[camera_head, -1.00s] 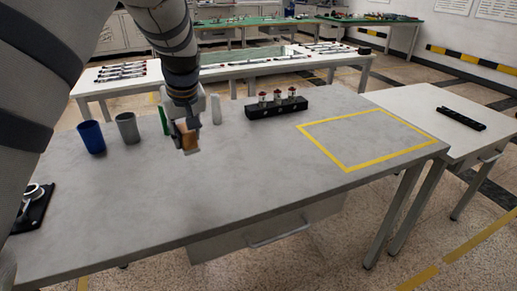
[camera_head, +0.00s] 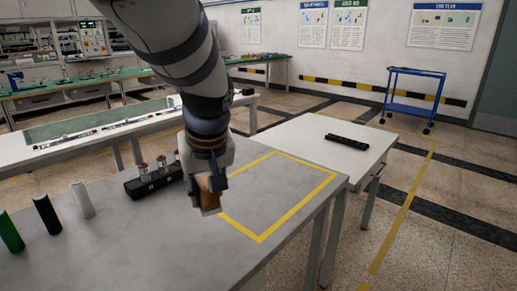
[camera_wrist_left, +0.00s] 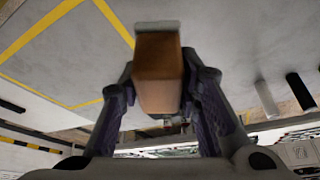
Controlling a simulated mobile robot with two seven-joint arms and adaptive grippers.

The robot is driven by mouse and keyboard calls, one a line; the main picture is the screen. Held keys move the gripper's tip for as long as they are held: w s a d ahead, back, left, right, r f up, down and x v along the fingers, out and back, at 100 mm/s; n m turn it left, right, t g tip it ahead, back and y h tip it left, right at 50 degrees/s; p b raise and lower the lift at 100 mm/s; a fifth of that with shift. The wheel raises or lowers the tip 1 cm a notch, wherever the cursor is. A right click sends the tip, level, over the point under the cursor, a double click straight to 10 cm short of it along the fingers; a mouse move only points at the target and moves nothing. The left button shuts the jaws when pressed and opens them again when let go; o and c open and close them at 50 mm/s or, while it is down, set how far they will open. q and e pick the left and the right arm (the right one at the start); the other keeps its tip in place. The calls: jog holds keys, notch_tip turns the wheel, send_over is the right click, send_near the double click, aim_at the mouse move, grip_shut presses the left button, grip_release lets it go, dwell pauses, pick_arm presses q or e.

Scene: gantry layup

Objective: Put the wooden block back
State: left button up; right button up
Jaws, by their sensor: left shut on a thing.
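The wooden block (camera_head: 209,202) is orange-brown with a pale grey end. My left gripper (camera_head: 208,188) is shut on it and holds it above the grey table, by the left side of the yellow taped outline (camera_head: 297,208). In the left wrist view the block (camera_wrist_left: 158,78) sits between the two dark fingers of the gripper (camera_wrist_left: 160,95), its grey end at the top. The yellow outline (camera_wrist_left: 40,30) also shows there, at upper left. My right gripper is not in view.
A black rack (camera_head: 150,183) with red-topped pieces stands left of the gripper. White (camera_head: 82,199), black (camera_head: 47,214) and green (camera_head: 10,232) cylinders stand farther left. A white side table (camera_head: 300,133) holds a black strip (camera_head: 346,141). The taped area is clear.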

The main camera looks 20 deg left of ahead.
pick_arm(q)
jog(key=w+a+f, duration=0.2)
jog(key=w, duration=0.1)
jog(key=w+a+f+b, duration=0.1)
jog(key=w+a+f, duration=0.1)
jog(key=f, duration=0.1)
jog(key=w+a+f, duration=0.2)
jog(key=w+f, duration=0.1)
jog(key=shift+w+f, duration=0.2)
jog(key=shift+w, duration=0.1)
jog(key=shift+w+a+f, duration=0.1)
jog(key=shift+w+f, duration=0.1)
jog(key=shift+w, duration=0.05)
jog(key=shift+d+b+x, duration=0.15)
jog(key=shift+b+x, duration=0.05)
jog(key=shift+x, duration=0.7)
jog(key=shift+d+b+x, duration=0.15)
jog(key=shift+b+x, duration=0.05)
jog(key=shift+x, duration=0.65)
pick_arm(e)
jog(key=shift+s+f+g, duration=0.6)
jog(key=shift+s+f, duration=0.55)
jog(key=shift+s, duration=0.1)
pick_arm(q)
jog(key=shift+s+f, duration=0.15)
jog(key=shift+f, duration=0.15)
jog(key=o, duration=1.1)
